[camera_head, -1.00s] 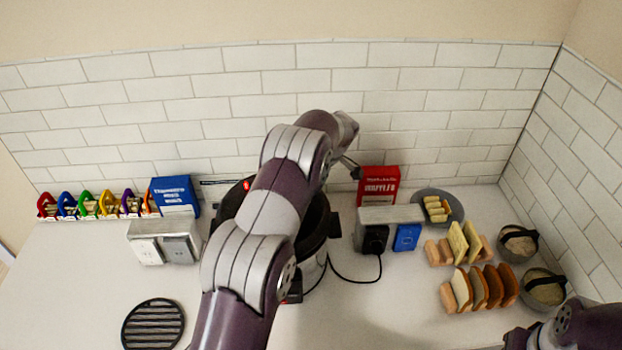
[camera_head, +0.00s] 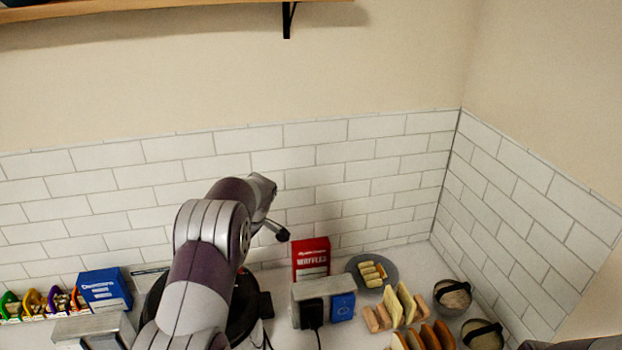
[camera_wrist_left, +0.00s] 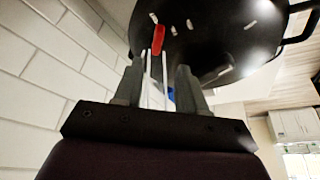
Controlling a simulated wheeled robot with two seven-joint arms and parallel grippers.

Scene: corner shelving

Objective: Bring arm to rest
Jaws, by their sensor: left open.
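My left arm rises from the bottom of the head view and bends over in front of the tiled wall. Its gripper end (camera_head: 276,229) hangs in the air above the counter, behind and left of the red waffles box (camera_head: 311,258), and is partly hidden by the arm. In the left wrist view the two fingers of my left gripper (camera_wrist_left: 160,68) stand apart. I see nothing clamped between them. A large black round pot or pan (camera_wrist_left: 215,40) lies beyond the fingertips. Only a dark piece of my right arm shows at the bottom right corner of the head view; its gripper is out of sight.
A grey plate (camera_head: 386,276), bread slices (camera_head: 428,338) and bowls (camera_head: 484,335) fill the right. A wooden shelf (camera_head: 170,8) hangs above.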

